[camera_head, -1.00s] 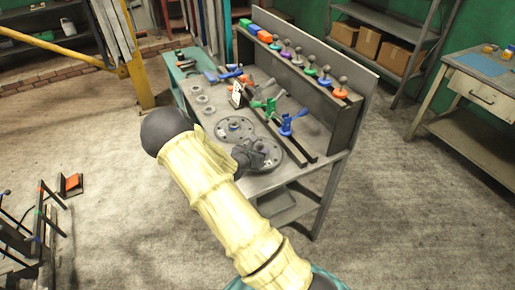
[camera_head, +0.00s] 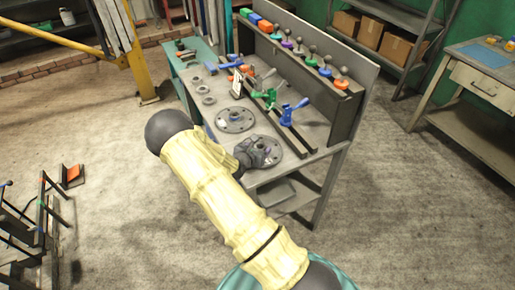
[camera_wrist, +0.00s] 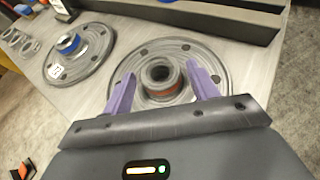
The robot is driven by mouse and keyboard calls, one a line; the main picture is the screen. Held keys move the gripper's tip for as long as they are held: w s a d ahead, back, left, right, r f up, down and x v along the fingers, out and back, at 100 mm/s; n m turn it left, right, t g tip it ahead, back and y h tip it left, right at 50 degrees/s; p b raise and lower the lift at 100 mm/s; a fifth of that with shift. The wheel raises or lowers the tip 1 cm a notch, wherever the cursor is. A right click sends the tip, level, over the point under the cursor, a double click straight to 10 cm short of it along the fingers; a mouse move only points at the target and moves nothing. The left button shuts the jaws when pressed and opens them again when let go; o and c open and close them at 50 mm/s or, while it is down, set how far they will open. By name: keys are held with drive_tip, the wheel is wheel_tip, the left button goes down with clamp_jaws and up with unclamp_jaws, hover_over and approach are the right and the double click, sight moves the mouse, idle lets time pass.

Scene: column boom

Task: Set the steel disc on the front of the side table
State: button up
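Two round flanged steel discs lie flat on the grey workbench. The nearer disc (camera_head: 274,157) has a raised hub with an orange-red ring in the wrist view (camera_wrist: 161,85). The farther disc (camera_head: 235,119) has a blue-ringed hub and a small tag in the wrist view (camera_wrist: 80,52). My gripper (camera_wrist: 162,80) is open, its purple fingers on either side of the nearer disc's hub; I cannot tell whether they touch it. In the head view my gripper (camera_head: 250,152) partly hides this disc. A table with a drawer (camera_head: 486,88) stands at the right, probably the side table.
The workbench (camera_head: 312,132) has a dark rail with blue and green clamps beside the discs, and a raised back shelf with coloured knobs. Several small rings (camera_head: 203,90) lie toward its far end. Open concrete floor separates it from the right table. A dark rack (camera_head: 40,225) stands at left.

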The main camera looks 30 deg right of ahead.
drive_tip(key=shift+o, duration=0.3)
drive_tip(key=shift+r, duration=0.1)
drive_tip(key=shift+a+r, duration=0.1)
drive_tip(key=shift+a, duration=0.1)
drive_tip(key=b+v, duration=0.1)
drive_tip(key=v, duration=1)
drive_tip(key=shift+s+a+r+b, duration=0.15)
drive_tip(key=shift+s+a+b, duration=0.1)
drive_tip(key=shift+s+b, duration=0.1)
